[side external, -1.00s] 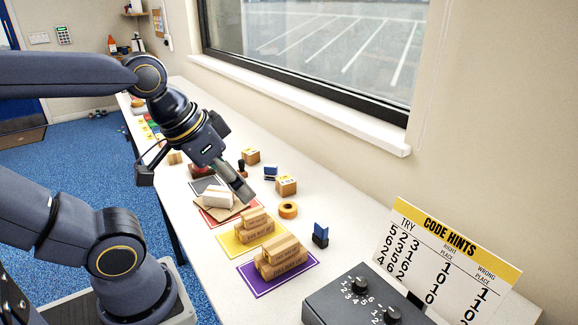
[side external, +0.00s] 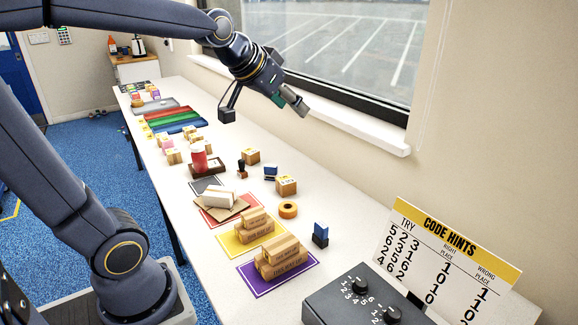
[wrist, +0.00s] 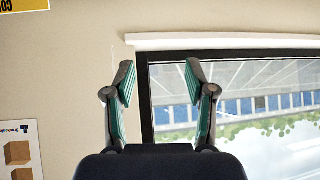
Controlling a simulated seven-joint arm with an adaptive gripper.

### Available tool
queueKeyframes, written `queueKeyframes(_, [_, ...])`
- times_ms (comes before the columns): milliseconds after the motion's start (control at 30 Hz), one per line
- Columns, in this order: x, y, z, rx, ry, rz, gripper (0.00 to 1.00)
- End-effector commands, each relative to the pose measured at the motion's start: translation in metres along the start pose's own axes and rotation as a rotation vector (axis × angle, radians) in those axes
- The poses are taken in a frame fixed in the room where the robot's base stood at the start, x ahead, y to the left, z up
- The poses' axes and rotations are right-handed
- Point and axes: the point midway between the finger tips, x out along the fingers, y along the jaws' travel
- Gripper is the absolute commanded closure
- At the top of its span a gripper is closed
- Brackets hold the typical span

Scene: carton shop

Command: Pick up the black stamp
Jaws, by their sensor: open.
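A small stamp with a black handle and a brown base (side external: 242,169) stands upright on the white bench in the side external view. It is the thing that best fits the black stamp. My gripper (side external: 301,106) is raised well above the bench, up and to the right of this stamp, in front of the window. In the wrist view my gripper (wrist: 158,78) is open with nothing between its fingers. The wrist view faces the wall and window, so no stamp shows there.
Nearby on the bench (side external: 345,268) are a small blue item (side external: 270,171), a blue stamp-like block (side external: 320,234), a tape roll (side external: 288,210), a carton (side external: 286,186) and a red container (side external: 199,158). Stacked cartons sit on a yellow mat (side external: 228,246) and a purple mat (side external: 251,285).

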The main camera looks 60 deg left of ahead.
Motion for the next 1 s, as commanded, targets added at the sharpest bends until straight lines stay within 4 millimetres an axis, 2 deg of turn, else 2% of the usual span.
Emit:
queueKeyframes(33, [0.025, -0.027, -0.013, -0.04, -0.007, -0.044, 0.45])
queueKeyframes(100, [0.059, -0.068, -0.027, -0.095, -0.008, -0.103, 0.45])
queueKeyframes(167, [0.089, -0.109, -0.03, -0.147, -0.017, -0.154, 0.45])
queueKeyframes(233, [0.122, -0.161, -0.022, -0.212, -0.038, -0.211, 0.45])
queueKeyframes(333, [0.162, -0.232, 0.011, -0.309, -0.085, -0.28, 0.45])
queueKeyframes(400, [0.181, -0.272, 0.044, -0.378, -0.128, -0.317, 0.45])
queueKeyframes(500, [0.197, -0.31, 0.094, -0.461, -0.196, -0.348, 0.45])
queueKeyframes(600, [0.202, -0.327, 0.126, -0.51, -0.239, -0.363, 0.45])
queueKeyframes(733, [0.207, -0.339, 0.138, -0.53, -0.246, -0.374, 0.45])
queueKeyframes(1000, [0.264, -0.354, 0.158, -0.529, -0.248, -0.372, 0.45])
